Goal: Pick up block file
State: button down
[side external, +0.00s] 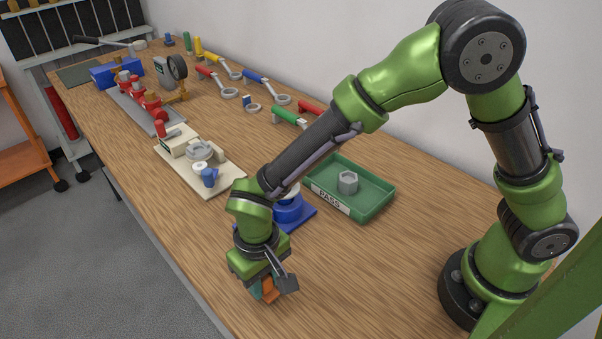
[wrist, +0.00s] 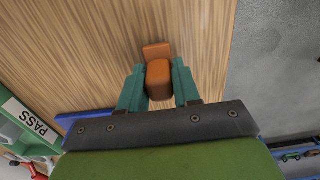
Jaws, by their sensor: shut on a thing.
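The block file appears to be the orange-brown block (wrist: 159,80), seen between my fingers in the wrist view, with a second orange part of it showing just beyond the fingertips. In the side external view the orange block (side external: 269,290) shows at my fingertips, low over the front part of the table. My gripper (side external: 264,289) points down and is shut on the block, with one teal finger on each side of it in the wrist view (wrist: 159,68). I cannot tell whether the block touches the table.
The wooden table (side external: 370,285) is clear around my gripper. A blue fixture (side external: 290,212) stands just behind it, beside a green PASS tray (side external: 375,207) holding a grey hex nut (side external: 348,182). A cream fixture board (side external: 222,180), red valves and several wrenches lie farther back.

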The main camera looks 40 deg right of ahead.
aim_at(268, 275)
jog(key=shift+r, duration=0.5)
jog(key=r, duration=0.2)
jog(key=shift+s+d+r, duration=0.3)
jog(key=shift+s+r, duration=0.05)
jog(key=shift+r, duration=0.05)
jog(key=s+d, duration=0.7)
jog(key=s+d+r, duration=0.1)
jog(key=s+d, duration=0.2)
jog(key=s, duration=0.1)
jog(key=shift+d+r, duration=0.1)
jog(key=shift+d, duration=0.05)
